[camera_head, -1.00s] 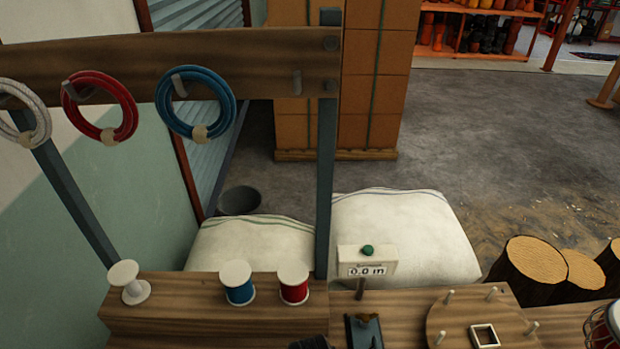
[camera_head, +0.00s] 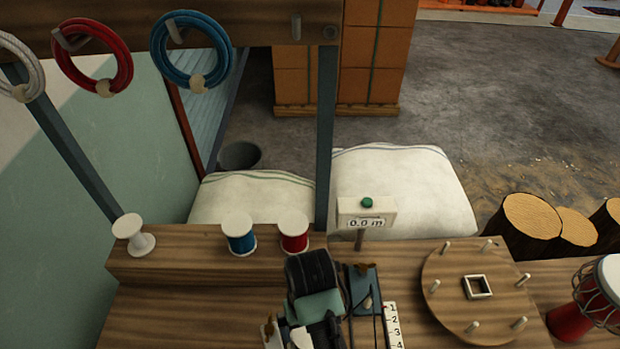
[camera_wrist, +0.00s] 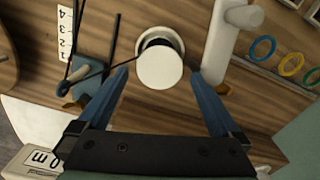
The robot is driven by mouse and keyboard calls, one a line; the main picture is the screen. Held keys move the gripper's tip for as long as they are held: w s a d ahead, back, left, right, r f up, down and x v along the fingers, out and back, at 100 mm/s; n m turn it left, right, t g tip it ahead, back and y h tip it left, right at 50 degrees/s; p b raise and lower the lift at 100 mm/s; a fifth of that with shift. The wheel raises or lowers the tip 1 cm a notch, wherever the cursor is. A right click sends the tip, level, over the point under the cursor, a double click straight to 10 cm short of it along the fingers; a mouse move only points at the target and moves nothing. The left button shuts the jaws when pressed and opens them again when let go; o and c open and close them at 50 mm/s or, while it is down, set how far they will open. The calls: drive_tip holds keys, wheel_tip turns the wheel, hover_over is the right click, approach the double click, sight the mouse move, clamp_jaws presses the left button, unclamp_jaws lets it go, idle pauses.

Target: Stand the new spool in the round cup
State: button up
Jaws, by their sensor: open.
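In the wrist view a spool with a white round flange (camera_wrist: 160,66) and dark thread lies just ahead of my open gripper (camera_wrist: 161,74), between the lines of its two blue fingers. A dark strand runs from it towards a blue block (camera_wrist: 90,78). I see no contact between fingers and spool. In the head view an empty-looking white spool (camera_head: 133,236), a blue spool (camera_head: 239,236) and a red spool (camera_head: 294,233) stand on the raised back ledge. I cannot pick out the round cup. Fingertips are hidden in the head view.
A meter box (camera_head: 366,211), a numbered strip (camera_head: 392,325), a pegged round board (camera_head: 470,290) and a drum (camera_head: 603,290) occupy the bench. Bench left is clear.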

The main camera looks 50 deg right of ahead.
drive_tip(key=shift+r, duration=1.15)
drive_tip(key=w+r+n+t+h, duration=0.35)
drive_tip(key=w+r+t, duration=0.45)
drive_tip(key=w+r, duration=0.9)
drive_tip(key=w+a+r+t, duration=0.3)
drive_tip(key=r, duration=0.4)
drive_tip(key=w+a+r+t, duration=0.2)
drive_tip(key=w+r+t, duration=0.1)
drive_tip(key=r, duration=0.5)
drive_tip(key=s+a+r+n+t, duration=0.15)
drive_tip(key=a+r+t, duration=0.45)
drive_tip(key=r, duration=0.9)
drive_tip(key=s+a+r+n+t+y, duration=0.1)
drive_tip(key=s+a+r+t, duration=0.2)
drive_tip(key=s+a+r, duration=0.2)
drive_tip(key=s+a+r+n+t+y, duration=0.1)
drive_tip(key=s+a+r+t, duration=0.3)
drive_tip(key=r, duration=0.8)
drive_tip(key=shift+s+a+r+y, duration=0.2)
drive_tip(key=shift+s+a+y, duration=0.15)
drive_tip(key=shift+s+y, duration=0.65)
drive_tip(key=shift+s+h, duration=0.2)
drive_tip(key=shift+h, duration=0.05)
drive_tip(key=shift+c, duration=0.3)
